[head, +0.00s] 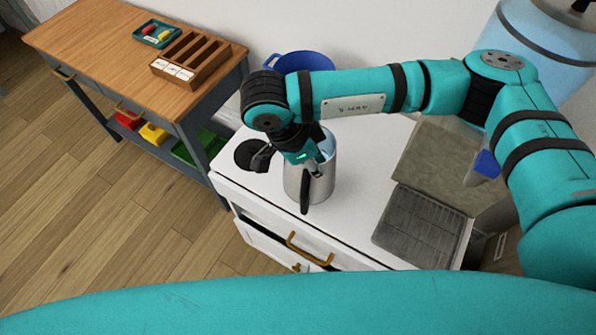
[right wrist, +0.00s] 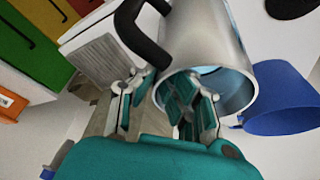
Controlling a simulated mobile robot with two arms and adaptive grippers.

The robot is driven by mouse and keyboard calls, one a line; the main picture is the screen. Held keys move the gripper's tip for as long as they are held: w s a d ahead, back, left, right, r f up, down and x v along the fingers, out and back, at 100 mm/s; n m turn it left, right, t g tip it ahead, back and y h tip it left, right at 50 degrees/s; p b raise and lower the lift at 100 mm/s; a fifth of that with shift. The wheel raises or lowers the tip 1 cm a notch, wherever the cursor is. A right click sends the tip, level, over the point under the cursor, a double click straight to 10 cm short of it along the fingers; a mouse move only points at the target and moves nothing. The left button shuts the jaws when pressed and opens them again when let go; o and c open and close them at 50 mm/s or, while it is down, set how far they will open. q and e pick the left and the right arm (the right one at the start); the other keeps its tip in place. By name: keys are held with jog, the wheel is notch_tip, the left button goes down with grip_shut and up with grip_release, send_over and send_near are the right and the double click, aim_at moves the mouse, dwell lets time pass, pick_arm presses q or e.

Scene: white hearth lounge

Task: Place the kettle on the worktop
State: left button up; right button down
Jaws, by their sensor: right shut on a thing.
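The silver kettle (head: 318,182) with a black handle (head: 305,194) is upright over the white worktop (head: 352,218). I cannot tell whether its base touches the worktop. My right gripper (head: 292,160) reaches down to it from above and is shut on its rim. In the right wrist view the kettle (right wrist: 205,38) has its open mouth towards me. The right gripper (right wrist: 160,100) has one finger outside, close to the handle, and the other at the mouth. The fingers partly hide the rim. My left gripper is not in view.
A blue bowl (head: 310,62) is behind. A wire rack (head: 425,226) and a grey-green board (head: 440,160) lie to the right. A wooden table (head: 90,38) stands at the left. White surface beside the kettle is clear.

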aim_at(333, 147)
jog(key=w+d+p, duration=0.2)
jog(key=w+d, duration=0.2)
jog(key=shift+w+d, duration=0.3)
jog(key=shift+w, duration=0.1)
jog(key=shift+w+d+f, duration=0.25)
jog(key=shift+w+d, duration=0.15)
jog(key=shift+f+p, duration=1.1)
jog(key=shift+f, duration=0.65)
jog(key=c, duration=1.4)
grip_release()
jog(key=shift+s+f, duration=0.1)
jog(key=shift+s, duration=0.05)
